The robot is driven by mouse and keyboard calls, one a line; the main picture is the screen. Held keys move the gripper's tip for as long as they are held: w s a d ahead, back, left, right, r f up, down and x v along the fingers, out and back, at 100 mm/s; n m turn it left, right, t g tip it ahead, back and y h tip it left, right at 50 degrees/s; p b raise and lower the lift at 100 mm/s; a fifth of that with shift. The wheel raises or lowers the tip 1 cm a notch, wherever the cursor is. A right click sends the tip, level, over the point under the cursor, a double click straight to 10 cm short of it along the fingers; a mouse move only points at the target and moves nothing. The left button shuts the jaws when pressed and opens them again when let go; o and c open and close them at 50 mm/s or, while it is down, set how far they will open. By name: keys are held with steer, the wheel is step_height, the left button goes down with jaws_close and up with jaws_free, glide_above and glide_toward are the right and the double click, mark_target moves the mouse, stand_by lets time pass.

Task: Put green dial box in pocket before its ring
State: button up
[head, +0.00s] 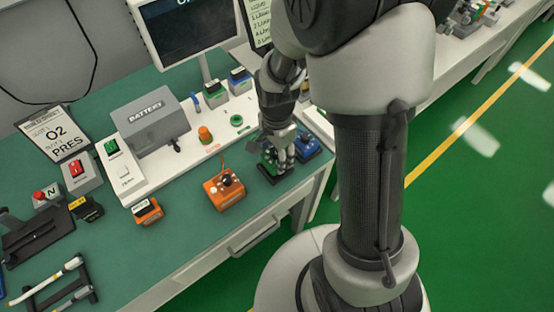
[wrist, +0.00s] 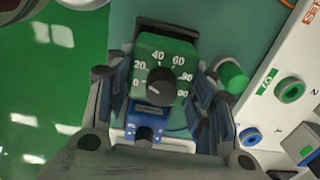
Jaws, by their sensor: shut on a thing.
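The green dial box (wrist: 148,52) has a black knob and a white scale from 0 upward. It sits between the two fingers of my gripper (wrist: 165,92), which is shut on it. In the head view my gripper (head: 280,160) is low near the front right edge of the green table, with the green box (head: 266,166) partly hidden by the fingers. A green ring (head: 236,120) stands on the white panel; in the wrist view a green ring (wrist: 291,90) shows beside a green label. I cannot make out the pocket before it.
A blue box (head: 307,146) is just right of my gripper; it also shows below the green box in the wrist view (wrist: 147,117). An orange dial box (head: 222,192) stands left. An orange knob (head: 205,135) is on the panel. The table edge drops to the green floor.

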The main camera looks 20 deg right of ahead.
step_height(320, 180, down, 3)
steer(key=shift+r+b, duration=0.15)
steer(key=shift+b, duration=0.2)
